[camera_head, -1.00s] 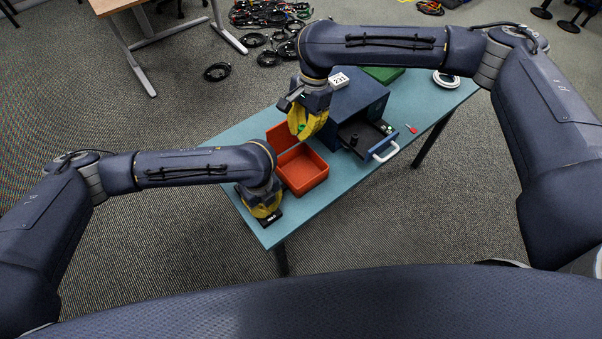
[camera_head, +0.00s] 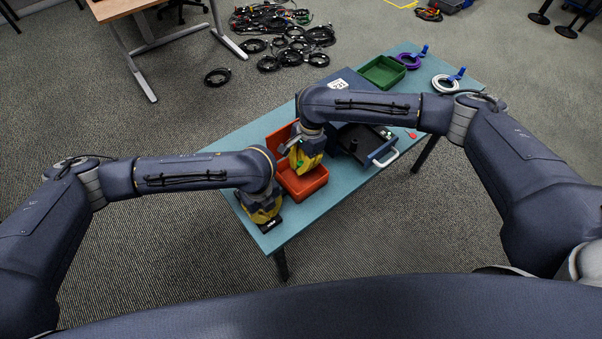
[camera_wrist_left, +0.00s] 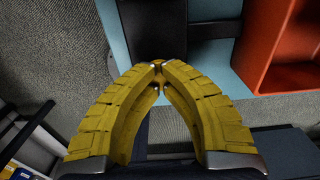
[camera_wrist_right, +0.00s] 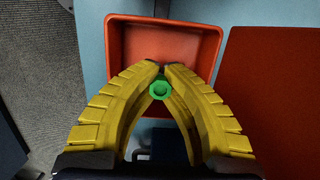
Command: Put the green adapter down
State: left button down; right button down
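The green adapter (camera_wrist_right: 160,90) is between the fingertips of my right gripper (camera_wrist_right: 160,66), which is shut on it. In the right wrist view, the adapter appears over the open red box (camera_wrist_right: 212,42). In the head view, my right gripper (camera_head: 301,166) is above the same red box (camera_head: 309,188), with a bit of green showing at its fingers. My left gripper (camera_wrist_left: 157,68) is shut with its tips together and nothing visible between them. In the head view it is low at the table's near left end (camera_head: 266,217), beside the red box.
A red lid (camera_wrist_right: 275,85) lies open beside the box. A blue case (camera_head: 345,83) with an open drawer (camera_head: 362,147) is to the right. A green tray (camera_head: 383,72) and cable coils are at the far end. A black item (camera_wrist_left: 160,28) lies near my left gripper.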

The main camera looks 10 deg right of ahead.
jog(key=shift+w+d+x, duration=0.1)
jog(key=shift+d+x, duration=0.1)
jog(key=shift+x, duration=0.9)
jog(key=shift+w+d+x, duration=0.1)
jog(key=shift+d+x, duration=0.05)
jog(key=shift+x, duration=0.9)
jog(key=shift+f, duration=0.45)
jog(key=c, duration=1.6)
grip_release()
jog(key=v, duration=1.2)
jog(key=shift+r, duration=0.35)
jog(key=shift+w+d, duration=0.1)
jog(key=s+a+v, duration=0.1)
jog(key=a+v, duration=0.1)
jog(key=v, duration=1)
send_over(301, 179)
jog(key=w+d, duration=0.1)
jog(key=d, duration=0.1)
jog(key=shift+w+r, duration=0.15)
